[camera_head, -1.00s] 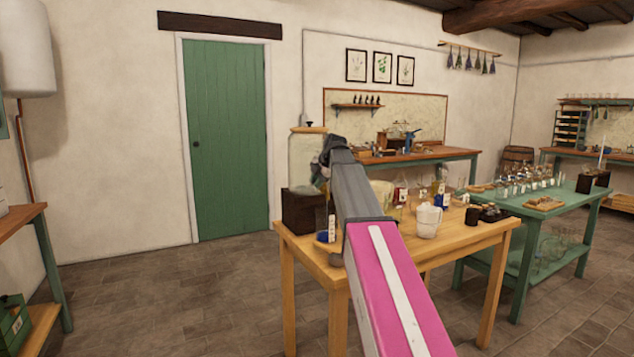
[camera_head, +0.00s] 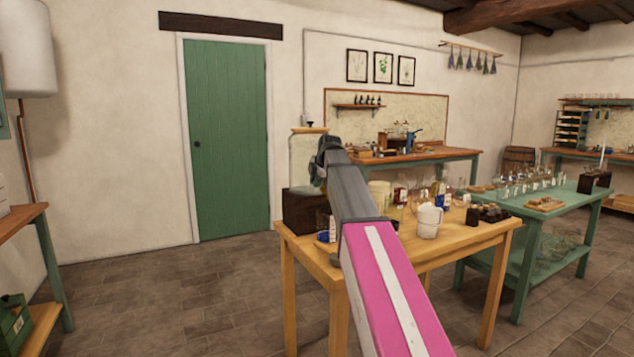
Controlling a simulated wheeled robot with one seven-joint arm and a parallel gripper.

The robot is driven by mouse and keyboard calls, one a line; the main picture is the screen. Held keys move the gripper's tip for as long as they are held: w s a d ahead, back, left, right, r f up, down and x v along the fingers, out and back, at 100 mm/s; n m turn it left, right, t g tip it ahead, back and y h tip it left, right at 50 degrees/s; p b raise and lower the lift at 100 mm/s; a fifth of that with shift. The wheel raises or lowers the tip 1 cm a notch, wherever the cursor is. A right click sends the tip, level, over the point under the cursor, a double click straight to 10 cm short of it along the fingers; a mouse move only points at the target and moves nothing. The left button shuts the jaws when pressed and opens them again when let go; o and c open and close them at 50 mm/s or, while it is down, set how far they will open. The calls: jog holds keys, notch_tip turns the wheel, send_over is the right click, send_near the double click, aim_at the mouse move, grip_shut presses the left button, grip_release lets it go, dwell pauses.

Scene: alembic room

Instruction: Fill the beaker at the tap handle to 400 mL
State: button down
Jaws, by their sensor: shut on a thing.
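A large glass jar (camera_head: 303,160) with a flat wooden lid stands on a dark wooden block (camera_head: 303,212) at the left end of the wooden table (camera_head: 300,240). My gripper (camera_head: 321,167) is at the jar's right front side, shut on what appears to be the tap handle; the fingers and my arm hide the handle itself. Below, in front of the block, a small glass vessel with blue and white on it (camera_head: 323,234) is partly covered by my arm. I cannot tell whether it is the beaker, and no fill level can be read.
A white jug (camera_head: 429,221), a dark rack (camera_head: 488,214) and several bottles and glasses crowd the table right of my arm. A green table (camera_head: 545,205) with glassware stands further right.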

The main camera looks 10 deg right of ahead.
jog(key=shift+w+a+m+h, duration=0.1)
jog(key=shift+w+m+h, duration=0.15)
jog(key=shift+m, duration=0.25)
jog(key=shift+s+d+n+y, duration=0.1)
jog(key=shift+s+n+y, duration=0.2)
jog(key=shift+n, duration=0.35)
jog(key=shift+s+d+n+y, duration=0.1)
jog(key=shift+n+y, duration=0.25)
jog(key=shift+n, duration=0.3)
jog(key=shift+s+d+n+g+y, duration=0.2)
jog(key=shift+n+g+y, duration=0.1)
jog(key=shift+n, duration=0.3)
jog(key=shift+s+d+n+g+y, duration=0.15)
jog(key=shift+n+g+y, duration=0.15)
jog(key=shift+n, duration=0.3)
jog(key=shift+s+d+n+g+y, duration=0.2)
jog(key=shift+d+n+g+y, duration=0.15)
jog(key=shift+n, duration=0.55)
jog(key=shift+a, duration=0.1)
dwell(4.0)
